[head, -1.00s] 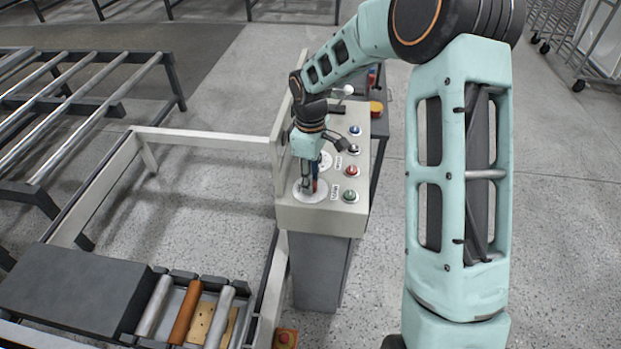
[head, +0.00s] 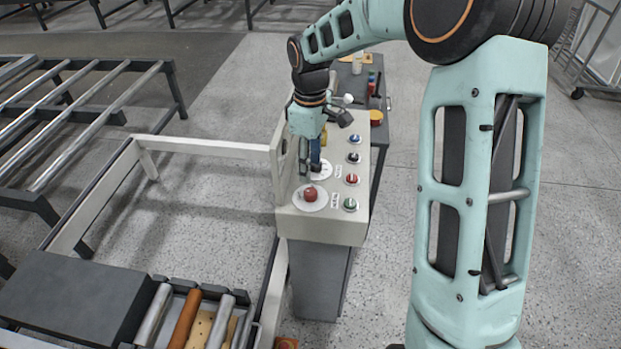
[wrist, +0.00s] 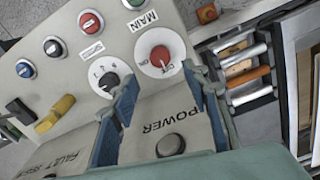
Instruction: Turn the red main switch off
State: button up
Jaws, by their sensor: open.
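The red main switch (head: 311,194) is a round knob on a white disc at the near end of the control panel. In the wrist view the red switch (wrist: 160,57) shows whole, with a MAIN label beside it and small lettering on its disc. Which position it points to is hard to read. My gripper (head: 311,168) hangs over the panel just behind the switch, apart from it. In the wrist view my gripper (wrist: 160,84) has its two blue fingers spread with nothing between them; the switch lies just beyond the fingertips.
A black selector dial (wrist: 108,78) sits beside the left finger. Red (head: 351,179), green (head: 350,203) and other buttons line the panel's right side. A yellow handle (wrist: 54,113) stands farther along. A POWER plate (wrist: 168,118) rises close below the fingers. A roller conveyor (head: 190,318) is at left.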

jog(key=shift+r, duration=1.8)
